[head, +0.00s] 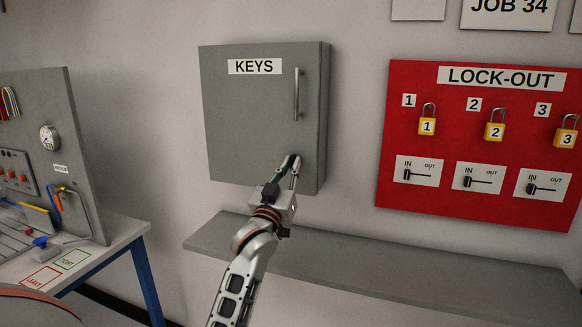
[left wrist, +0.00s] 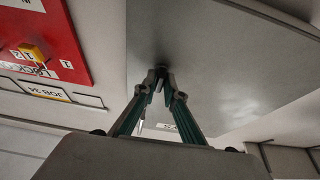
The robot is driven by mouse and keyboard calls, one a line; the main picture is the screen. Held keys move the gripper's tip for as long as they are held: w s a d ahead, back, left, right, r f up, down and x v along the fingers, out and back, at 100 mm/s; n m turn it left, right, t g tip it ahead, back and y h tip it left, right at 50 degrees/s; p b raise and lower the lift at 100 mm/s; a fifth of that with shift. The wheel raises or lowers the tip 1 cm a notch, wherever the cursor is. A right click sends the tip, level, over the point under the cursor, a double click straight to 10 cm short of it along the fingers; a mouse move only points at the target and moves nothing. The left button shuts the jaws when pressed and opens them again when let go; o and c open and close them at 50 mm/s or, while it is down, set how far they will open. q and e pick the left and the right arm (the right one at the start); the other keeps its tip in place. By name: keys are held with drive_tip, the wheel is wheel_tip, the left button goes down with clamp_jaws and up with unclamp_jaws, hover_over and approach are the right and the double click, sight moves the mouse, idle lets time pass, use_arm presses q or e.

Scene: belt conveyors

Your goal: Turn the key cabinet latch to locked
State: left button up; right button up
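The grey key cabinet (head: 250,115) hangs shut on the wall, with a KEYS label (head: 255,67) and a vertical bar handle (head: 297,95). My left gripper (head: 293,163) reaches up to the lower right of its door. In the left wrist view the fingertips (left wrist: 161,76) come close together around a small dark piece, apparently the latch (left wrist: 163,67), against the grey door (left wrist: 215,65). The fingers mostly hide the latch, so I cannot read its turn position. My right gripper is not in view.
A grey shelf (head: 400,278) runs along the wall below the cabinet. A red lock-out board (head: 470,120) with yellow padlocks hangs to the right. A workbench (head: 110,242) with a panel (head: 75,150) stands at the left. Bare wall separates cabinet and board.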

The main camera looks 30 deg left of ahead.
use_arm(q)
drive_tip(key=shift+o, duration=0.9)
drive_tip(key=shift+s, duration=0.1)
drive_tip(key=v, duration=1.1)
drive_tip(key=shift+s, duration=0.4)
drive_tip(key=shift+d+f, duration=0.15)
